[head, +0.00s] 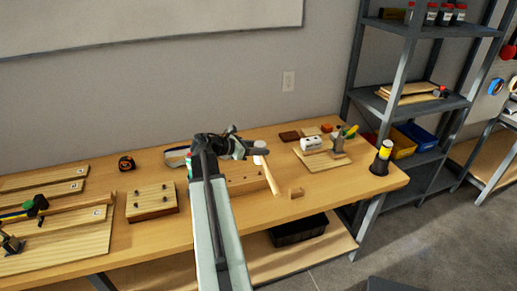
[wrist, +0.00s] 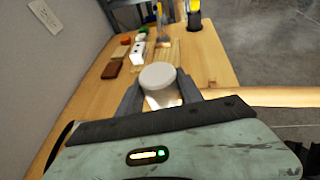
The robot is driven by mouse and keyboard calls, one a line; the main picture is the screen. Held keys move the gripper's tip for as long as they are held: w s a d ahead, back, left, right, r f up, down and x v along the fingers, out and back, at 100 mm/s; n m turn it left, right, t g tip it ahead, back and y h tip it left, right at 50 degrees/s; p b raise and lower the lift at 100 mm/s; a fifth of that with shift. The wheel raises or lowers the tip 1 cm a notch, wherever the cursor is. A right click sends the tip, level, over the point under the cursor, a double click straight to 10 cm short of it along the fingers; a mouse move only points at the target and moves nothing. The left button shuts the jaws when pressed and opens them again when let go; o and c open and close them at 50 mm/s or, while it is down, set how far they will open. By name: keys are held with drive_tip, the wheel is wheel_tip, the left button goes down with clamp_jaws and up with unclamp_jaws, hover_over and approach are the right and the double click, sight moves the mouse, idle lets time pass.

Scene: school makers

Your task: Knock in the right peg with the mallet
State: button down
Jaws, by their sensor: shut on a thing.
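My gripper (head: 252,150) is shut on the mallet, whose pale round head (head: 260,147) sits between the fingers above the table. Its light wooden handle (head: 270,177) slants down toward the front of the table. In the wrist view, the white mallet head (wrist: 160,76) shows between both fingers of my gripper (wrist: 160,90). A wooden block (head: 248,180) with small dark spots lies below the gripper, partly hidden by my arm. Another wooden block (head: 152,203) with several dark pegs stands to the left. I cannot tell which peg is the right one.
A small wooden piece (head: 296,193) lies right of the handle. A board with a white block (head: 311,143) and tools is farther right, near a yellow-topped dark holder (head: 381,160). Shelving (head: 420,100) stands behind right.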

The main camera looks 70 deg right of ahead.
sight(255, 161)
wheel_tip(255, 161, down, 6)
drive_tip(key=b, duration=0.6)
drive_tip(key=shift+f, duration=0.25)
wheel_tip(255, 161, up, 6)
drive_tip(key=p, duration=0.5)
drive_tip(key=shift+r+p, duration=0.15)
drive_tip(key=shift+p, duration=0.25)
drive_tip(key=shift+f+b, duration=0.3)
drive_tip(key=shift+f, duration=0.1)
wheel_tip(255, 161, down, 8)
drive_tip(key=b, duration=0.7)
drive_tip(key=shift+r+b, duration=0.25)
drive_tip(key=shift+b, duration=0.1)
wheel_tip(255, 161, up, 7)
drive_tip(key=p, duration=0.7)
drive_tip(key=shift+r, duration=0.2)
drive_tip(key=shift+f, duration=0.25)
